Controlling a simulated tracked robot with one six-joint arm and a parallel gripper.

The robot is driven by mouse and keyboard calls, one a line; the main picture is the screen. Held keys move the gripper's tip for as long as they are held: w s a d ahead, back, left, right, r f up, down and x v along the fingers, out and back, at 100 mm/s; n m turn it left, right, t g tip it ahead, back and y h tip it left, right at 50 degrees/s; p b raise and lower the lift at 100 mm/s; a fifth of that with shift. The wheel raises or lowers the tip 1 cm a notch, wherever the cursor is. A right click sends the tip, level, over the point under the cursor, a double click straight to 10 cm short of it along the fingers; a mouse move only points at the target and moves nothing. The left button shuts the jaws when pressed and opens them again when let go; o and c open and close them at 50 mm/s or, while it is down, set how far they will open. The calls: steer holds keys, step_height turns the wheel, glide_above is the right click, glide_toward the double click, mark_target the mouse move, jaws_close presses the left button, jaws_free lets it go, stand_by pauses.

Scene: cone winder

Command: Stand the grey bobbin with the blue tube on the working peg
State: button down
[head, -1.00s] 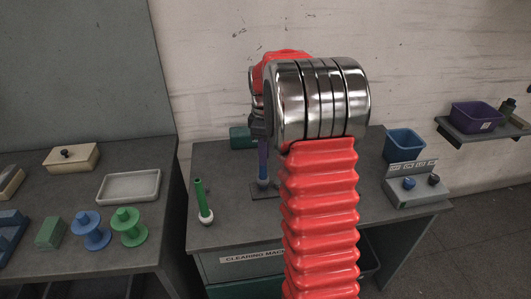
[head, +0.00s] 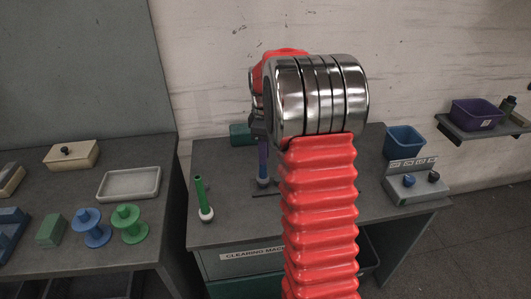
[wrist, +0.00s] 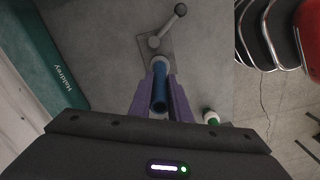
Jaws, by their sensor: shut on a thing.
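My gripper (wrist: 160,76) has purple fingers, shut on the blue tube of the grey bobbin. In the wrist view the blue tube (wrist: 159,90) lies between the fingers, and the pale grey end of the bobbin (wrist: 160,62) shows just past their tips. In the head view the gripper (head: 263,176) points down, with the pale grey bobbin end (head: 263,182) at its tips, low over a dark base plate (head: 264,194). The same plate (wrist: 145,52) shows in the wrist view. The working peg itself is hidden, so I cannot tell whether the bobbin is around it.
A lever with a ball knob (wrist: 180,10) stands beside the bobbin. A grey control box (head: 410,187) and a blue bin (head: 404,141) are at right. My arm hides the table's middle.

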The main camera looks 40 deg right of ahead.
steer(key=c, duration=1.6)
jaws_free()
steer(key=shift+o, duration=0.2)
steer(key=shift+r, duration=0.15)
step_height(320, 180, up, 13)
steer(key=shift+r, duration=0.2)
